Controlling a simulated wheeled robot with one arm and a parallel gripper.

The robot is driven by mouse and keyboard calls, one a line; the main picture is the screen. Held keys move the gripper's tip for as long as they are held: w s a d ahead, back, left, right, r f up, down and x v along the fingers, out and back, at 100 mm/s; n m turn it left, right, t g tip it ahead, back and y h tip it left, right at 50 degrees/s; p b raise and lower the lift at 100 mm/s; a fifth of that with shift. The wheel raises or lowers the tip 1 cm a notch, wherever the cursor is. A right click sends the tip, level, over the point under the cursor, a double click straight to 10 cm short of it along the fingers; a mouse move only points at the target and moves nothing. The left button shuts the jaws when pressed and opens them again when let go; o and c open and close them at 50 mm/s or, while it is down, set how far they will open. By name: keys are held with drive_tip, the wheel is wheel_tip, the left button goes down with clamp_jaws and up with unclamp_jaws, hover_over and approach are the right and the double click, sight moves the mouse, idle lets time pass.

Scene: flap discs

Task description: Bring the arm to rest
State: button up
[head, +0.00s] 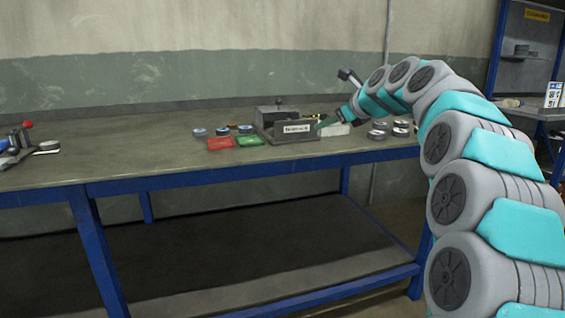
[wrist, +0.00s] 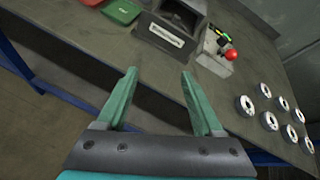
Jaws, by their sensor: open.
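My gripper (wrist: 157,95) is open and empty in the wrist view. Its two green fingers stand apart, with the table's front edge and the floor showing between and beyond them. In the head view my arm arches in from the right and its gripper (head: 329,123) hangs over the right part of the workbench, close to a grey box with a label. The fingertips are small there, and I cannot tell whether they touch anything.
The workbench (head: 130,160) has a blue frame. On it are a labelled grey box (head: 294,132), a red tray (head: 221,143), a green tray (head: 250,140), and several discs (head: 378,130) at right. A red-knobbed device (wrist: 231,55) stands beside the box. The bench's left middle is clear.

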drive_tip(key=s+a+f+n+g+h, duration=0.15)
drive_tip(key=s+f+n+g, duration=0.25)
drive_tip(key=s+f+n, duration=0.65)
drive_tip(key=s+a+f+n+g+h, duration=0.1)
drive_tip(key=s+a+f+n+g, duration=0.25)
drive_tip(key=s+f, duration=0.8)
drive_tip(key=s+d+f+n+g+h, duration=0.1)
drive_tip(key=s+f+n, duration=0.3)
drive_tip(key=s, duration=0.7)
drive_tip(key=s+d+f+n+g+h, duration=0.1)
drive_tip(key=s+d+f+n, duration=0.3)
drive_tip(key=s, duration=0.8)
drive_tip(key=s+d+f+n+g+h, duration=0.1)
drive_tip(key=s+d+f+n+g, duration=0.1)
drive_tip(key=s, duration=0.9)
wheel_tip(320, 180, down, 3)
drive_tip(key=n+g, duration=0.1)
drive_tip(key=n, duration=0.1)
drive_tip(key=shift+s+d+r+n+g, duration=0.15)
drive_tip(key=shift+s+r+n+g, duration=0.05)
drive_tip(key=shift+s+n+g, duration=0.2)
